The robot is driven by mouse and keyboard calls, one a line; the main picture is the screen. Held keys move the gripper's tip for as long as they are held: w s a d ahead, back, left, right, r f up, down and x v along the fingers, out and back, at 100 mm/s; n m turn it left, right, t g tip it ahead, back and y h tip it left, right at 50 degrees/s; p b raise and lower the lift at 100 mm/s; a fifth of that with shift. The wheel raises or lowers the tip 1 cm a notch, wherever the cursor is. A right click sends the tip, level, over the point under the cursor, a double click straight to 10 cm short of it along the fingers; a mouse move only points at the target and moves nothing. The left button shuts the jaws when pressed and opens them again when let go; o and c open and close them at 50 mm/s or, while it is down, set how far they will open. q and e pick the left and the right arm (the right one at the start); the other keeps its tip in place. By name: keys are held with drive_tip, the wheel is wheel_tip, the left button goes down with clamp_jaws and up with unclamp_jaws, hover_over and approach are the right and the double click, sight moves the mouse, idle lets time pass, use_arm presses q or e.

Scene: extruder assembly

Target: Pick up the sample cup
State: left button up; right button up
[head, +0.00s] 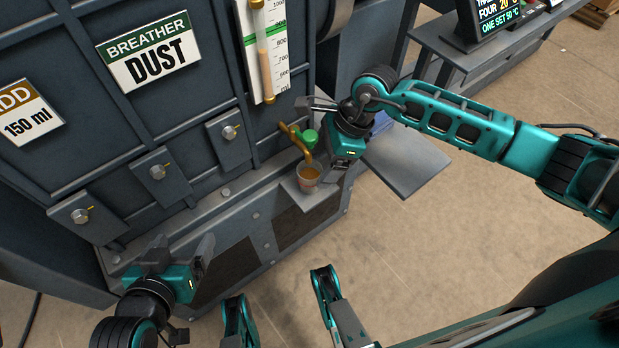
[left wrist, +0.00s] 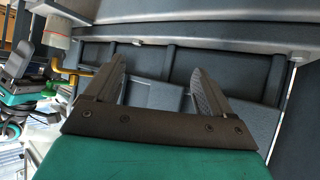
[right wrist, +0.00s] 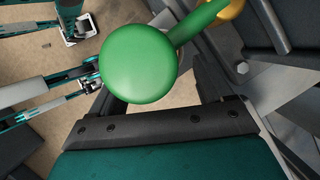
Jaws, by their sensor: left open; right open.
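The sample cup (head: 308,175), a small clear cup with amber liquid, stands upright on a small grey ledge (head: 318,194) below a brass tap (head: 293,133). The tap has a green handle (head: 309,138); its round green end (right wrist: 138,64) fills much of the right wrist view. My right gripper (head: 312,122) is open beside the handle, above the cup. One of its fingers is largely hidden. My left gripper (head: 184,245) is open and empty, low and left of the cup, by the machine front. A pale cylinder, seemingly the cup (left wrist: 56,32), shows at the left wrist view's upper left.
The dark machine wall (head: 180,100) carries signs, several latches and a graduated sight gauge (head: 268,50). A flat grey plate (head: 405,158) juts out right of the cup. A bench with a display (head: 500,20) stands at the upper right. The floor in front is open.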

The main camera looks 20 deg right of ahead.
sight(313, 171)
drive_tip(key=x, duration=0.2)
drive_tip(key=b+x, duration=0.1)
drive_tip(key=x, duration=0.1)
drive_tip(key=shift+w+a+f, duration=0.25)
drive_tip(key=shift+a+f, duration=0.05)
drive_tip(key=c, duration=1)
drive_tip(key=shift+c, duration=0.5)
drive_tip(key=shift+r, duration=0.15)
